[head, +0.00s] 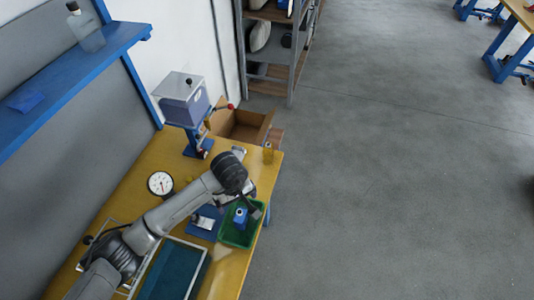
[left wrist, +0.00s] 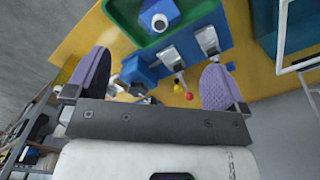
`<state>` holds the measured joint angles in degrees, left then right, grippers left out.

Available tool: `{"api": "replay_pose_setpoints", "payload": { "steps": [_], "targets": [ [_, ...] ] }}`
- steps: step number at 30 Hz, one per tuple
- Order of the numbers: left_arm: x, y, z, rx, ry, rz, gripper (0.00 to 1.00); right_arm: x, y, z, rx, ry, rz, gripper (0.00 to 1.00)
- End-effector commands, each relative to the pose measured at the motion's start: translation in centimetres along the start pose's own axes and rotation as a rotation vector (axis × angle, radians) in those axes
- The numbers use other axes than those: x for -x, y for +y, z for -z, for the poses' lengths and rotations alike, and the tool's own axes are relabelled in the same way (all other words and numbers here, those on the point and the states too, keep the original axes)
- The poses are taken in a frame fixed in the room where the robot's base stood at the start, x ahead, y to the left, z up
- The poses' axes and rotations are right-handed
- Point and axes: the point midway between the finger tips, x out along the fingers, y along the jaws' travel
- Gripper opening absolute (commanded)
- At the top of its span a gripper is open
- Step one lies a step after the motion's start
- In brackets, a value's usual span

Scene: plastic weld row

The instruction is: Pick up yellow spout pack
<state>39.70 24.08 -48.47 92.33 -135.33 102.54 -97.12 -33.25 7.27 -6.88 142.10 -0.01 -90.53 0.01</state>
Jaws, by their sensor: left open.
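A small yellow pack (head: 268,154) with a darker top stands near the far right corner of the yellow table; it looks like the yellow spout pack. I cannot make it out clearly in the left wrist view. My left gripper (head: 252,202) is above the green tray at the table's right edge, nearer the front than the yellow pack. In the left wrist view, my left gripper (left wrist: 155,85) is open, its two purple finger pads wide apart with nothing held between them. My right gripper is not in view.
The green tray (left wrist: 124,32) holds a blue pack with a white spout (left wrist: 160,20). A blue plate (left wrist: 215,42) with metal pieces lies beside it. A press-like machine (head: 186,105), a round dial (head: 160,184) and an open cardboard box (head: 240,125) are nearby.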

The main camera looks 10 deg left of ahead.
Motion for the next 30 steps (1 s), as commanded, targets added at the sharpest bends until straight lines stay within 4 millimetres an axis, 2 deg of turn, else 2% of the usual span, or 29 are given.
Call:
{"api": "replay_pose_setpoints", "payload": {
  "steps": [11,20,30],
  "targets": [
    [0.0,0.0,0.0,0.0,0.0,0.0,1.0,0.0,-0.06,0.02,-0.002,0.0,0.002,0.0],
    [0.0,0.0,0.0,0.0,0.0,0.0,0.73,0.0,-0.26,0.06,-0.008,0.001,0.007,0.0],
    [-0.01,0.17,-0.03,0.012,-0.001,-0.011,0.72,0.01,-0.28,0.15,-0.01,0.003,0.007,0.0]
  ]
}}
